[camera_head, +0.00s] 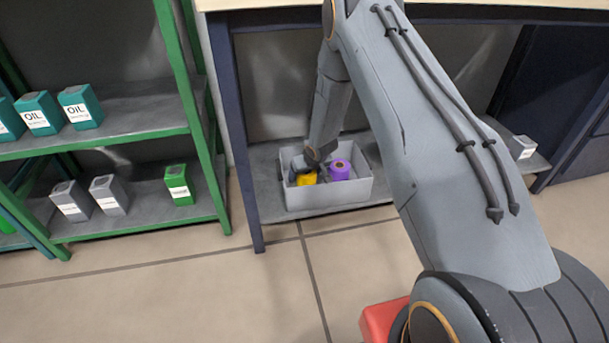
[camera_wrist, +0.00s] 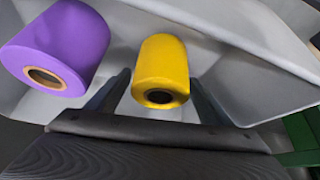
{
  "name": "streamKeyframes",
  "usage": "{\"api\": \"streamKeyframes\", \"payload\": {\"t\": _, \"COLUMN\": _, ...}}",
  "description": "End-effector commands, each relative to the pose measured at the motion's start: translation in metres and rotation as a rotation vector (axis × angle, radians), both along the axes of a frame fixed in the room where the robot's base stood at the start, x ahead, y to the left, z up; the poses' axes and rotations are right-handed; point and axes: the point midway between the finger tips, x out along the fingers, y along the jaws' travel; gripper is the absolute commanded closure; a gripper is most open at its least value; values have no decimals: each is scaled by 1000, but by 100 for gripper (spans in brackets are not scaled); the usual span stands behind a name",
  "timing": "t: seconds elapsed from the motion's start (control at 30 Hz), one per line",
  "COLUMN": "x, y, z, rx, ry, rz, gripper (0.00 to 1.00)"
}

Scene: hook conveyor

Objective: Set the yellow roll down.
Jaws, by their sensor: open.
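The yellow roll (camera_wrist: 161,68) is in the grey bin, between the two fingers of my gripper (camera_wrist: 160,95) in the wrist view. The fingers stand apart on either side of it, with a gap showing. In the head view the yellow roll (camera_head: 306,179) shows low in the bin (camera_head: 330,196), partly hidden by my gripper (camera_head: 312,166). A purple roll (camera_wrist: 62,47) lies to the left of the yellow one in the wrist view. The purple roll (camera_head: 340,169) is to its right in the head view.
The bin stands on the low shelf (camera_head: 271,196) under a workbench with a dark blue leg (camera_head: 238,150). A green-framed rack (camera_head: 190,110) at left holds teal oil boxes (camera_head: 80,106) and a green box (camera_head: 179,184). The floor in front is clear, apart from a red object (camera_head: 381,321).

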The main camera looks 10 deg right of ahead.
Motion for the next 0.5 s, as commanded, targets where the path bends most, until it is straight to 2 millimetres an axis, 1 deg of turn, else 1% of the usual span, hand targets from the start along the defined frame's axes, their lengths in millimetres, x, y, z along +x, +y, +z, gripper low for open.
{"api": "streamKeyframes", "payload": {"t": 0.03, "x": -5, "y": -1, "z": 10, "rx": 0, "ry": 0, "rz": -1, "gripper": 27}}
{"api": "streamKeyframes", "payload": {"t": 0.3, "x": -32, "y": -5, "z": 60, "rx": 0, "ry": -2, "rz": -2, "gripper": 27}}
{"api": "streamKeyframes", "payload": {"t": 0.4, "x": -41, "y": -7, "z": 75, "rx": 0, "ry": -1, "rz": -1, "gripper": 27}}
{"api": "streamKeyframes", "payload": {"t": 0.5, "x": -47, "y": -8, "z": 86, "rx": 0, "ry": -1, "rz": 0, "gripper": 27}}
